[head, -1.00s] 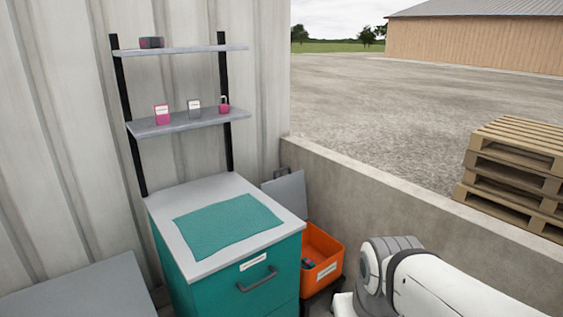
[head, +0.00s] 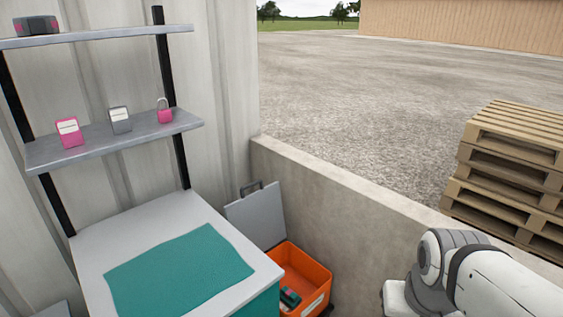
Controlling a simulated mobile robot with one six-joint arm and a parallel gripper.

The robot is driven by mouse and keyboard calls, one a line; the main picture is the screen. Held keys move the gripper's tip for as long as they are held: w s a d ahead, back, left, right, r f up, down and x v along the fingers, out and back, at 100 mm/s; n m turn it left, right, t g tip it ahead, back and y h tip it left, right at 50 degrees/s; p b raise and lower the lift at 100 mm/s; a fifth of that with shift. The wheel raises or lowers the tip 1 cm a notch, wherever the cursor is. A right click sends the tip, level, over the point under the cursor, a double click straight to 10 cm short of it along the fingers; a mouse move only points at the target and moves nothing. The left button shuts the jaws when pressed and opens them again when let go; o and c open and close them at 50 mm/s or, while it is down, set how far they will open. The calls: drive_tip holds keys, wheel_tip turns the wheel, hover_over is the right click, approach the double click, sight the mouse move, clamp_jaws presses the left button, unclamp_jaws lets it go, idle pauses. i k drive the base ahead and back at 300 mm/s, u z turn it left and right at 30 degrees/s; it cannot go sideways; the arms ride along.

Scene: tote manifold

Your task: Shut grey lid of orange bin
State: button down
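The orange bin (head: 315,271) stands low between the teal cabinet and the concrete wall. Its grey lid (head: 258,217) is open, tilted up and back at the bin's far side, with a dark handle (head: 251,187) at its top edge. A dark and teal item (head: 290,298) lies inside the bin. My arm shows at the lower right, to the right of the bin and apart from it. My gripper is not in view.
The cabinet's white top (head: 100,248) carries a teal mat (head: 180,270) left of the bin. Shelves (head: 110,140) with small boxes and a pink padlock (head: 164,112) hang above. A low concrete wall (head: 340,200) runs behind the bin. Pallets (head: 510,170) stand beyond it.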

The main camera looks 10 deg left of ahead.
sight(258, 216)
drive_tip(key=u, duration=0.3)
drive_tip(key=i, duration=0.85)
drive_tip(key=u, duration=0.7)
